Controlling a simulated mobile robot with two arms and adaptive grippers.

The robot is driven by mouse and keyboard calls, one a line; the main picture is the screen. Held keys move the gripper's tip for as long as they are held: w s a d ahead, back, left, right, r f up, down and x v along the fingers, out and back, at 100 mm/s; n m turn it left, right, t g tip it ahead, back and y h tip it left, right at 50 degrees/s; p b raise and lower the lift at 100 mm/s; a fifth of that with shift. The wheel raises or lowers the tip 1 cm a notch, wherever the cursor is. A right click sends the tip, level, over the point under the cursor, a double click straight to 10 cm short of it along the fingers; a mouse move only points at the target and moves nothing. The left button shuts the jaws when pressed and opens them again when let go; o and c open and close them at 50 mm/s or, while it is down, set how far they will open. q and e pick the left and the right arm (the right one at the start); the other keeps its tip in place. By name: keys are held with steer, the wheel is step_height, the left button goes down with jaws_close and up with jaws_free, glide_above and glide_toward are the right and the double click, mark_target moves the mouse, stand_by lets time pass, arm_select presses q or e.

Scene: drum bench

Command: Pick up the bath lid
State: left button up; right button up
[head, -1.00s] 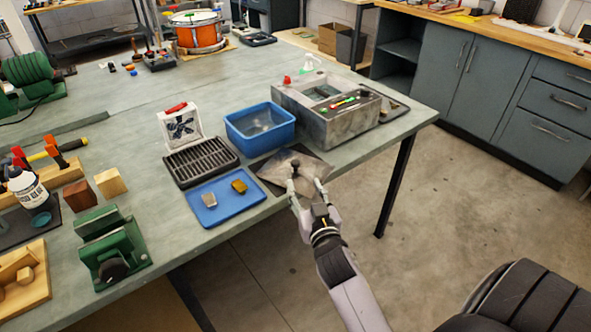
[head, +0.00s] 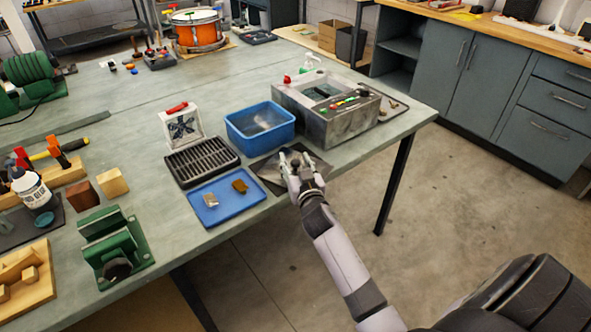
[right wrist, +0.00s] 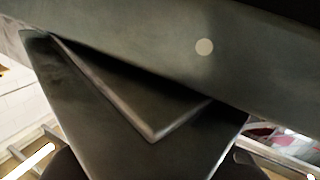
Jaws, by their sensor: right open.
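The bath lid (head: 266,174) is a dark grey flat plate lying at the front edge of the bench, in front of the bath. My right gripper (head: 294,160) is open over the lid, at its knob, which the fingers mostly hide. I cannot tell whether the fingers touch the knob. In the right wrist view, dark grey metal surfaces (right wrist: 150,85) fill most of the picture close up. The grey bath (head: 312,128) stands behind the lid with its tank open and coloured buttons on top. My left gripper is not in view.
A blue bin (head: 240,139) stands left of the bath. A blue tray (head: 222,210) with two small pieces lies left of the lid, and a black slotted rack (head: 201,162) is behind it. A green vise (head: 112,245) is at the front left. Open floor lies to the right.

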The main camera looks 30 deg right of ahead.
steer(key=shift+c, duration=0.4)
jaws_close()
